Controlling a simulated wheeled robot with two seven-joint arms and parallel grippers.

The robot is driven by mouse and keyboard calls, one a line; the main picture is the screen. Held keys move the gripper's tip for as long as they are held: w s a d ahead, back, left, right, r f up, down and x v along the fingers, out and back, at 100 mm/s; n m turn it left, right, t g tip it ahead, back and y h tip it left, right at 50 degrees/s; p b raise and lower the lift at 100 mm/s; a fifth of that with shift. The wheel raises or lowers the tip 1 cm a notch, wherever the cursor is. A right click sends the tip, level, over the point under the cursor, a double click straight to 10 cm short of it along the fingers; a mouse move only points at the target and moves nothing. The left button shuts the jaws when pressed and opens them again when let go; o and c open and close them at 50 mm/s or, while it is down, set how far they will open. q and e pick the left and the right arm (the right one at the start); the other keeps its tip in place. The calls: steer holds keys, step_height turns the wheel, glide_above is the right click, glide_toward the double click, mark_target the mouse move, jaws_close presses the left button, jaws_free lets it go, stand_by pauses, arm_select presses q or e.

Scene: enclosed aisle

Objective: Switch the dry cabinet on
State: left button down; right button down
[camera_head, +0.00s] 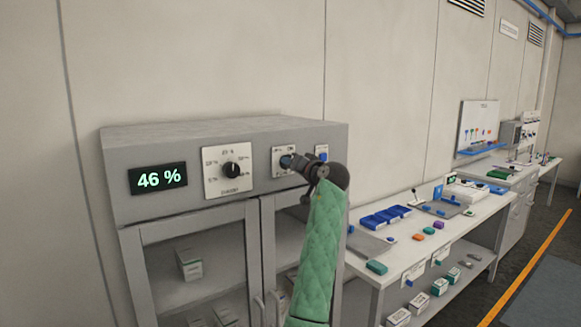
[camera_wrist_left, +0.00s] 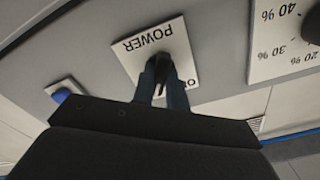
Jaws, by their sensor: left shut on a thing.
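The dry cabinet (camera_head: 215,140) is grey, with a display (camera_head: 158,178) lit green at 46 %. Its white power plate (camera_head: 278,153) is partly covered by my left gripper (camera_head: 292,162) in the head view. In the left wrist view the plate (camera_wrist_left: 136,44) reads POWER, upside down. There my left gripper (camera_wrist_left: 162,85) is shut on the dark power knob (camera_wrist_left: 160,66) at the plate's middle. The fingers hide much of the knob, and I cannot tell its exact angle. My right gripper is not in view.
A black dial (camera_head: 231,170) on a white percent scale sits left of the power plate. A small blue button (camera_head: 321,152) sits to its right. The glazed doors below are closed, with boxes (camera_head: 190,264) inside. A white bench (camera_head: 400,245) with trays stands at the right.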

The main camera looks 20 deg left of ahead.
arm_select(q)
steer(key=shift+m, duration=1.1)
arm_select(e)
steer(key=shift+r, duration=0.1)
arm_select(q)
steer(key=c, duration=1.4)
jaws_free()
steer(key=shift+d, duration=0.1)
